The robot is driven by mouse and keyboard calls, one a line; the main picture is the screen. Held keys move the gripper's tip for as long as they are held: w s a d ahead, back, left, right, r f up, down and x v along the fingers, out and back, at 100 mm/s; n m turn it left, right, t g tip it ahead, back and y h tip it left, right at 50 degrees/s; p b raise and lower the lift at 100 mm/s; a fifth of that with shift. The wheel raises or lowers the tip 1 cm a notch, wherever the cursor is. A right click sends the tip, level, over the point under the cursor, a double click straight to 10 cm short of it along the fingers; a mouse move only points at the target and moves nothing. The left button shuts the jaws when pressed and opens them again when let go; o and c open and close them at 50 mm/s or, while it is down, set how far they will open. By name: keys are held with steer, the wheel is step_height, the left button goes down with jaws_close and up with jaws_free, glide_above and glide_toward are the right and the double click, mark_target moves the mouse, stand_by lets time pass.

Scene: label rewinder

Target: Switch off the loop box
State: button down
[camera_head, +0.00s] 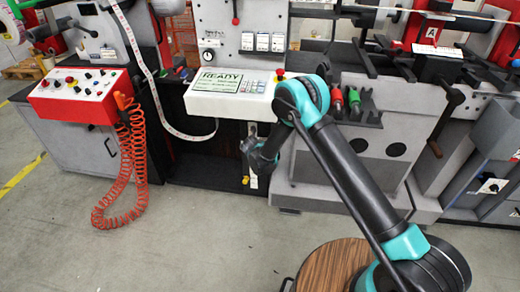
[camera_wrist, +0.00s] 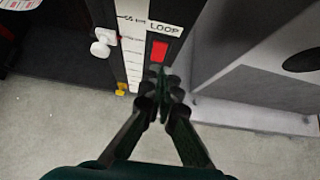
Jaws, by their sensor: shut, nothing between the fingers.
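Below the label is a bright red switch (camera_wrist: 159,51). My gripper (camera_wrist: 162,78) is shut and empty, its fingertips just below the red switch in the picture. I cannot tell whether they touch the panel. The fingers cover the panel's lower part. In the head view my gripper (camera_head: 249,147) is in front of the gap under the white READY console, and mostly hides the loop box there.
A marked scale strip (camera_wrist: 132,50), a white knob (camera_wrist: 102,42) and a yellow piece (camera_wrist: 121,89) lie left of the switch. A grey cabinet (camera_wrist: 235,60) stands close on the right.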

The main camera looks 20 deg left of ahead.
steer(key=shift+w+r+v, duration=0.15)
steer(key=shift+v, duration=0.75)
steer(key=shift+w+r+v, duration=0.1)
steer(key=shift+r+v, duration=0.05)
steer(key=shift+v, duration=0.8)
